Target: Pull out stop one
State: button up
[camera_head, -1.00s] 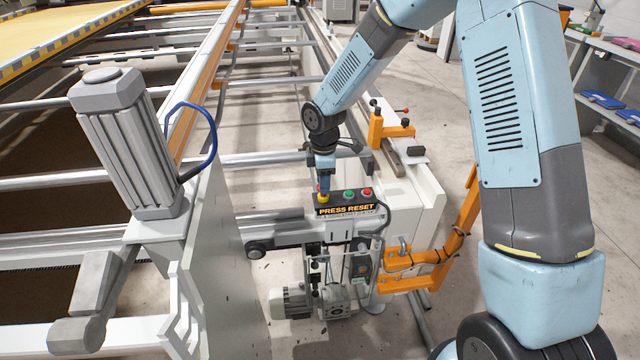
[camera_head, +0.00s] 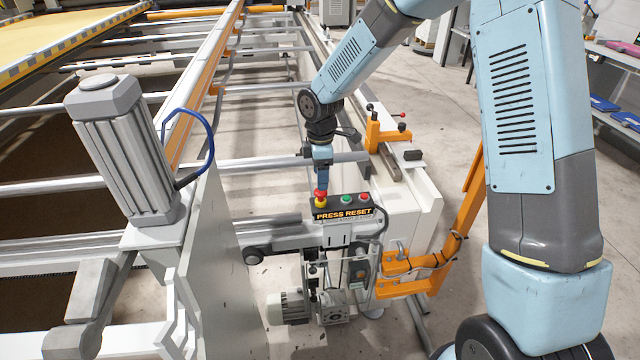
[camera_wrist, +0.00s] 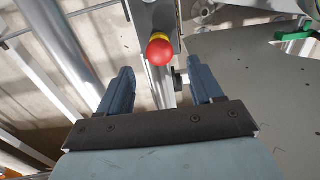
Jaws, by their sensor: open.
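The stop is a red mushroom button (camera_head: 320,194) on a yellow collar, at the left end of a dark control box (camera_head: 343,214) marked "PRESS RESET". In the wrist view the red button (camera_wrist: 159,51) lies ahead of my gripper, between the lines of the two fingers and a little left of the middle. My gripper (camera_head: 322,184) points down just above the button in the head view. In the wrist view my gripper (camera_wrist: 165,78) has its fingers spread wide with nothing between them. I cannot tell the exact gap to the button.
A green button (camera_head: 346,199) and another red button (camera_head: 364,197) sit to the right on the same box. Silver rails (camera_head: 270,163) cross behind my gripper. An orange bracket (camera_head: 385,133) stands behind to the right. A grey motor (camera_head: 120,150) stands at the left.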

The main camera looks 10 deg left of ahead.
notch_tip(320, 180, up, 9)
jog(key=shift+r, duration=0.15)
dwell(0.4)
